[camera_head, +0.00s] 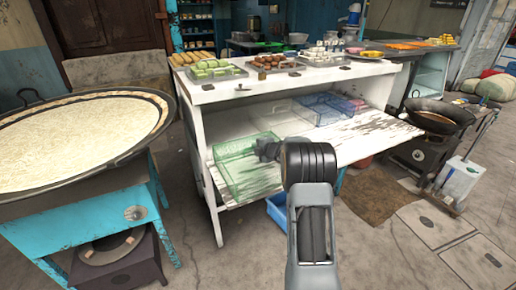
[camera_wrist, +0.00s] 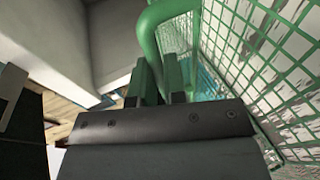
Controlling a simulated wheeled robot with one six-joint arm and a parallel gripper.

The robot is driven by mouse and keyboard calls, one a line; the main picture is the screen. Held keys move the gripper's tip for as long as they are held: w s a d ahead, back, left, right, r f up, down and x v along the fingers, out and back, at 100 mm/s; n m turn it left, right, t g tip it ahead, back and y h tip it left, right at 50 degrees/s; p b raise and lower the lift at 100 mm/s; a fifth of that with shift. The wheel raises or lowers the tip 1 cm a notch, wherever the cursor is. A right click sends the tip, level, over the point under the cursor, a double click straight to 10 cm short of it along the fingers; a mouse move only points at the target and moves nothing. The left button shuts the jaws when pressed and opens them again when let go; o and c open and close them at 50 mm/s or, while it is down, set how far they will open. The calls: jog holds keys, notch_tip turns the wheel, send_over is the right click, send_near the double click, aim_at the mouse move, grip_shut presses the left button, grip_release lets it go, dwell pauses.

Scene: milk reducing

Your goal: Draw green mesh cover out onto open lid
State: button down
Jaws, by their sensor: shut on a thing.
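The green mesh cover (camera_head: 236,178) is a see-through box shape at the left end of the white cabinet's lower opening. It rests at least partly on the open lid (camera_head: 378,138), a worn white panel sticking out at the front. My gripper (camera_head: 265,148) is at the cover's upper right side. In the wrist view my gripper (camera_wrist: 162,80) is shut on the cover's thick green bent handle (camera_wrist: 160,38). The mesh wall (camera_wrist: 262,60) stands close on the right. My arm hides part of the lid in the head view.
A blue mesh cover (camera_head: 322,108) and a clear box (camera_head: 282,116) sit further back inside. Trays of sweets (camera_head: 274,64) stand on the top above. A blue crate (camera_head: 277,208) is under the lid. A large pan (camera_head: 80,140) stands at left, a black wok (camera_head: 438,116) at right.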

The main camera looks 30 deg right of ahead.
jog(key=shift+a, duration=0.15)
jog(key=c, duration=1.1)
grip_release()
jog(key=v, duration=1.3)
jog(key=shift+s+r, duration=0.1)
jog(key=shift+s, duration=0.3)
